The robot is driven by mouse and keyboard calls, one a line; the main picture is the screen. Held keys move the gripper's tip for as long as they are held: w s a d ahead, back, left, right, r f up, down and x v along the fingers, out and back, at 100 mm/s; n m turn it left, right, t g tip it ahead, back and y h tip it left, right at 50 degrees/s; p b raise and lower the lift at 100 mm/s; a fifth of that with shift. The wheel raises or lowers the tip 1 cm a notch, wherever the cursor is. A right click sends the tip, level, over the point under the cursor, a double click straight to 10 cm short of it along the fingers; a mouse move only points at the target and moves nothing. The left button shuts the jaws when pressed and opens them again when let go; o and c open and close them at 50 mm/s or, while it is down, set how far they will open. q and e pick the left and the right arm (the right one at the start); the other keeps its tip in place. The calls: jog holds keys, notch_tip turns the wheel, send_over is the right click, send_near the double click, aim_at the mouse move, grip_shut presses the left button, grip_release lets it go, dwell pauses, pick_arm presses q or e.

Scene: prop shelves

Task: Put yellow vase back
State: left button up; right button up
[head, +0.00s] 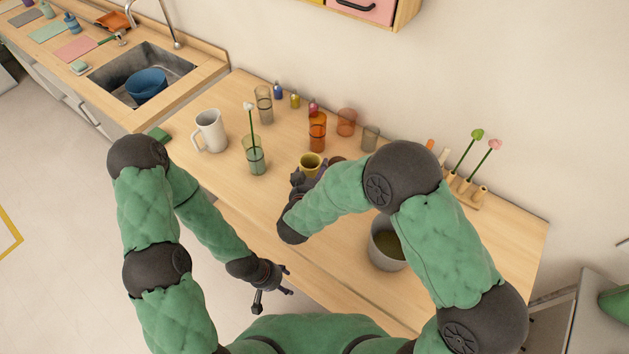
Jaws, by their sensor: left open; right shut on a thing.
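The yellow vase (309,165) is a small mustard cup-like vessel near the middle of the wooden table, with its dark opening facing up. My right gripper (303,179) is at the vase's near side and is shut on it. The fingers are partly hidden by the vase and my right wrist. I cannot tell whether the vase touches the table. My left gripper (272,288) is open and empty, low in front of the table's front edge.
Orange glasses (317,132), clear glasses and small bottles stand behind the vase. A green glass with a white flower (254,158) and a white mug (210,131) stand left. A grey pot (385,245) and a wooden holder with flowers (464,188) are right. The table's front left is clear.

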jog(key=shift+f+b, duration=0.3)
jog(key=shift+f, duration=1.05)
jog(key=shift+f, duration=0.1)
jog(key=o, duration=1.4)
jog(key=shift+f, duration=0.1)
jog(key=shift+s+a+r, duration=0.1)
jog(key=shift+s+r, duration=0.2)
jog(key=p+v, duration=0.2)
jog(key=v, duration=0.9)
jog(key=shift+s, duration=0.2)
